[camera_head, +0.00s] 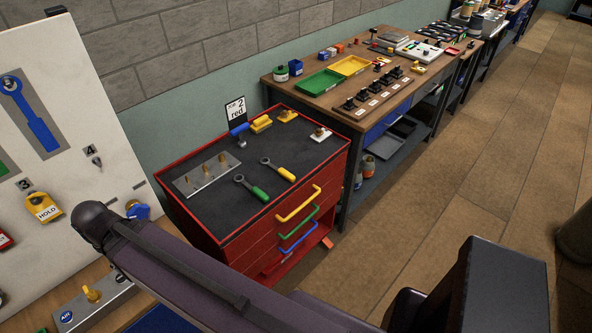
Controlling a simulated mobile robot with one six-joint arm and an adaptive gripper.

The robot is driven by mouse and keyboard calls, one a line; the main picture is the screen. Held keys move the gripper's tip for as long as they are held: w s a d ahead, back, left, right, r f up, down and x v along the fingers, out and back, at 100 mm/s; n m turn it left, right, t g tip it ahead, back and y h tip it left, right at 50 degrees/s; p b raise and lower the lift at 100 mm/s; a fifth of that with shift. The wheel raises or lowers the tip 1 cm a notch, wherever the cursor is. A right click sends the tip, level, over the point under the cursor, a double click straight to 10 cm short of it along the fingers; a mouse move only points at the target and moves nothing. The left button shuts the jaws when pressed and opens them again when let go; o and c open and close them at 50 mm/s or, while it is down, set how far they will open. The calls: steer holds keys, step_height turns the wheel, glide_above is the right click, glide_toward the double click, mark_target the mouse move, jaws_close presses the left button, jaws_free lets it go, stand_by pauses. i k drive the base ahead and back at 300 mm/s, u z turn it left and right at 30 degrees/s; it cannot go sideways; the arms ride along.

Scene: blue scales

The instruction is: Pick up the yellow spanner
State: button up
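The yellow spanner (284,172) lies flat on the dark top of the red tool cabinet (232,238), near its front edge. Its handle is yellow and its ring end is dark, pointing back and left. A green-handled spanner (255,191) lies beside it to the left, apart from it. My arm crosses the lower foreground in front of the cabinet and hides part of its lower left. My gripper does not show clearly, so its opening and contents cannot be seen.
A metal plate with pegs (207,174) lies left of the spanners. A blue-handled tool (239,130), yellow blocks (261,123) and a "JOB 2 red" sign (236,110) stand at the back. A cluttered workbench (330,112) adjoins on the right. Open floor (450,190) lies right.

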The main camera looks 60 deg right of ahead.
mark_target(282, 172)
steer(key=u, duration=0.6)
steer(key=k, duration=0.1)
steer(key=z, duration=2.5)
steer(key=k, duration=0.95)
steer(key=u, duration=0.2)
steer(key=i, duration=0.7)
steer(key=z, duration=0.05)
